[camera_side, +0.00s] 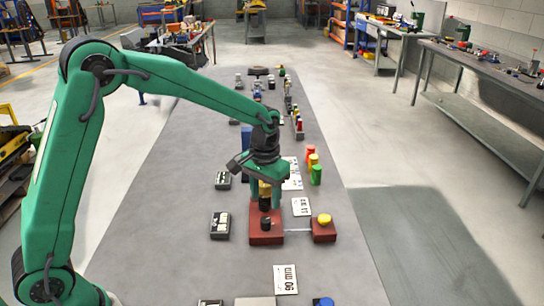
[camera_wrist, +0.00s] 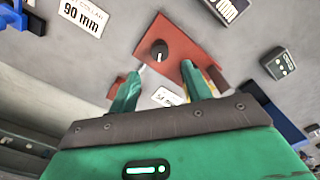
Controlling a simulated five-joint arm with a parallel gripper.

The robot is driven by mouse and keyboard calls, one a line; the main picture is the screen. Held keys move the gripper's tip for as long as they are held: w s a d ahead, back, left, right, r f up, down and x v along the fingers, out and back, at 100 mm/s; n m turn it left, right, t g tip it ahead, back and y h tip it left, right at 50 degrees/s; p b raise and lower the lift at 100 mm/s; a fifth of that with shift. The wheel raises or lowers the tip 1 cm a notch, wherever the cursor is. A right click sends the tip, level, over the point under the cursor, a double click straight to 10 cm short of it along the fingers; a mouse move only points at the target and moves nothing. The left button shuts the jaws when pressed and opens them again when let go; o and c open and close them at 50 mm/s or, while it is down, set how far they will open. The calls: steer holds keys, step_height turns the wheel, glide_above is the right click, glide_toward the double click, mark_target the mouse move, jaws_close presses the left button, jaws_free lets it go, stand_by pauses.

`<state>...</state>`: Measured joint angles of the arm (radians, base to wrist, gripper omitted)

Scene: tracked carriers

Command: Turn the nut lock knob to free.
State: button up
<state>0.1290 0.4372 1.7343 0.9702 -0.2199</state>
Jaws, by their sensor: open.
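A red-brown block (camera_side: 256,239) sits on the grey bench under my gripper (camera_side: 265,203). A round black knob (camera_wrist: 159,48) with a short white line stands on this block, which also shows in the wrist view (camera_wrist: 190,40). The line points down the picture, towards my gripper. My gripper is open, with its two green fingers (camera_wrist: 163,70) apart and empty. The knob lies just beyond and between the fingertips in the wrist view, and I see no contact. I cannot read any lock or free marking.
A thin rod joins the block to a smaller red block with a yellow top (camera_side: 324,219) on its right. Red, yellow and green cylinders (camera_side: 313,164) stand behind. A dark box (camera_side: 220,225) lies to the left. White label cards (camera_side: 286,279) lie around; the bench's right strip looks clear.

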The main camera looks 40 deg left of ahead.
mark_target(266, 219)
steer(key=shift+n, duration=1.3)
steer(key=shift+f, duration=0.15)
steer(key=shift+f, duration=3.75)
steer(key=c, duration=1)
steer(key=shift+m, duration=2.3)
